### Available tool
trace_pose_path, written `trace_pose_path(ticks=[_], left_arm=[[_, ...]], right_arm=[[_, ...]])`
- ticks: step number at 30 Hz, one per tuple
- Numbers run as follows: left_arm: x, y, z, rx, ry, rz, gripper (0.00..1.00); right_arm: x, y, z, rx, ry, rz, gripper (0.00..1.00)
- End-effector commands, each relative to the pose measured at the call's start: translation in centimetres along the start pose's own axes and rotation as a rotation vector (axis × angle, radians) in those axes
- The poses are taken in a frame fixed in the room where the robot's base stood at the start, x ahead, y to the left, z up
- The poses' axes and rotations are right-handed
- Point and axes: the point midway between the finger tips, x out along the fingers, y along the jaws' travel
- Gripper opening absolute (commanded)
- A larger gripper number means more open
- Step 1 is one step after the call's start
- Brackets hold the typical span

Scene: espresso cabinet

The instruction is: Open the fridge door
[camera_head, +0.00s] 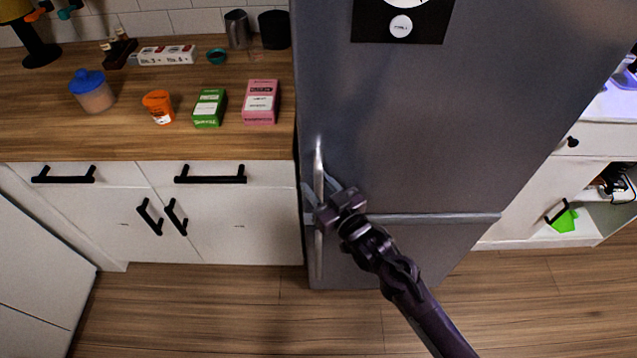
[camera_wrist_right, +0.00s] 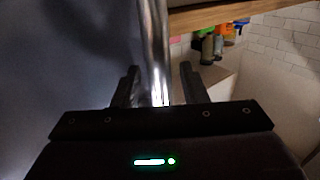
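The grey fridge (camera_head: 480,110) stands right of the counter, and its upper door appears closed. A vertical silver handle (camera_head: 319,160) runs along the door's left edge. My right gripper (camera_head: 321,185) is at the handle, with one finger on each side of it. In the right wrist view the handle (camera_wrist_right: 154,45) passes between the two fingers of the gripper (camera_wrist_right: 158,82). Gaps show on both sides, so the fingers are open around the handle and not closed on it. My left gripper is not in view.
A wooden counter (camera_head: 40,128) with boxes, jars and cups is left of the fridge, above white cabinets (camera_head: 245,215) with black handles. The wooden floor (camera_head: 210,315) in front is clear. A white cabinet (camera_head: 535,205) with an open compartment stands at the right.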

Motion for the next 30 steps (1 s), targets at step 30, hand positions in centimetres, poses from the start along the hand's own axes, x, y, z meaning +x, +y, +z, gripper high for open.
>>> trace_pose_path(ticks=[30], left_arm=[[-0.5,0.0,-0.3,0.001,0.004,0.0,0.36]], right_arm=[[-0.9,-0.3,0.0,-0.001,-0.003,-0.017,0.0]])
